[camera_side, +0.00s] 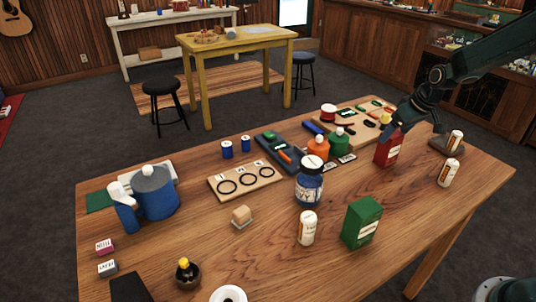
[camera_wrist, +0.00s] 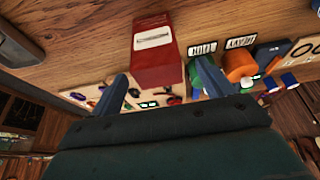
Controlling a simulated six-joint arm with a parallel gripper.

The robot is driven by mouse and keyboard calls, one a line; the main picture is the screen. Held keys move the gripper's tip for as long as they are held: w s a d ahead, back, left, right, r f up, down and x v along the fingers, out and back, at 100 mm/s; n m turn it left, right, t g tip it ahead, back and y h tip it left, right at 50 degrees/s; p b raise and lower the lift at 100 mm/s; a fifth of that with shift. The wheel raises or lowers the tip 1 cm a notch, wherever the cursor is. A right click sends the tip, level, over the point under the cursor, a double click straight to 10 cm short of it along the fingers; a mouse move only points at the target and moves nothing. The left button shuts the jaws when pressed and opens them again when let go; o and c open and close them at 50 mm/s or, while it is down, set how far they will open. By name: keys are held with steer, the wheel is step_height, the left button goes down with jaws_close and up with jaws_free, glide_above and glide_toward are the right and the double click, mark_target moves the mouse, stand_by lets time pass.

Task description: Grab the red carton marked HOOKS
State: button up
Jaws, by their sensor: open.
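The red carton (camera_side: 387,149) stands upright on the wooden table, toward the right in the side view. It has a white label too small to read. My gripper (camera_side: 394,127) is just above and behind the carton's top, with its fingers partly hidden. In the wrist view the red carton (camera_wrist: 153,60) is upper centre, its near end between the two spread blue fingers of my gripper (camera_wrist: 162,72). The gripper is open and holds nothing; gaps show on both sides of the carton. I cannot tell how far the fingers reach along it.
The green carton (camera_side: 362,222) and a white bottle (camera_side: 449,172) stand in front and to the right. Orange (camera_side: 318,148) and green (camera_side: 339,142) bottles stand left of the red carton. A wooden board (camera_side: 350,117) with small items lies behind. The table's front right is clear.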

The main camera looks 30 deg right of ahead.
steer(key=shift+x, duration=2.55)
steer(key=shift+w+d, duration=0.1)
steer(key=shift+d, duration=0.05)
steer(key=c, duration=1.1)
steer(key=shift+r, duration=0.1)
step_height(320, 180, up, 20)
steer(key=shift+f, duration=0.1)
